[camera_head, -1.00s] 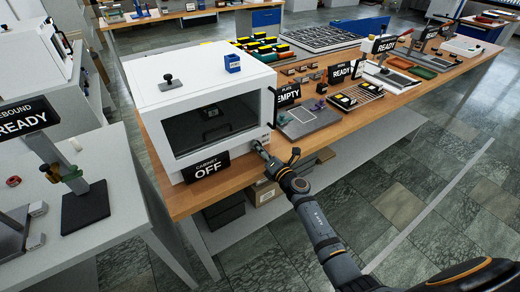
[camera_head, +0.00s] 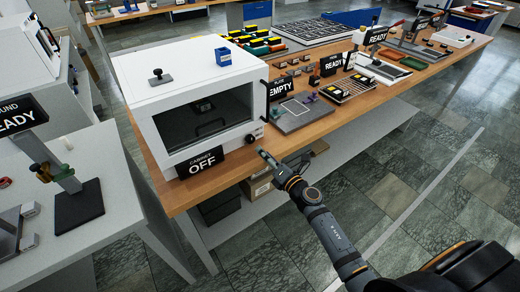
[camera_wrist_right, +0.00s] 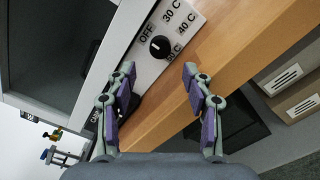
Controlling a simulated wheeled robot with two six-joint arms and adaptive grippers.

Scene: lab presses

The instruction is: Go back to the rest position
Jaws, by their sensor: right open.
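My right gripper (camera_head: 262,154) is in front of the white cabinet (camera_head: 190,65), near its lower right corner and apart from it. In the right wrist view my right gripper (camera_wrist_right: 159,70) has its two purple-padded fingers spread with nothing between them. Beyond the fingertips is the cabinet's black knob (camera_wrist_right: 160,47), with the labels OFF, 30 C, 40 C and a partly hidden one around it. The cabinet sign (camera_head: 201,163) reads OFF. The cabinet's dark window door looks shut. My left gripper is not in view.
The wooden bench (camera_head: 320,128) carries a grey plate (camera_head: 303,113) and signs reading EMPTY and READY. Boxes (camera_head: 258,186) sit on the shelf below. A grey table (camera_head: 120,215) with a stand is at the left. The floor (camera_head: 420,200) at the right is open.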

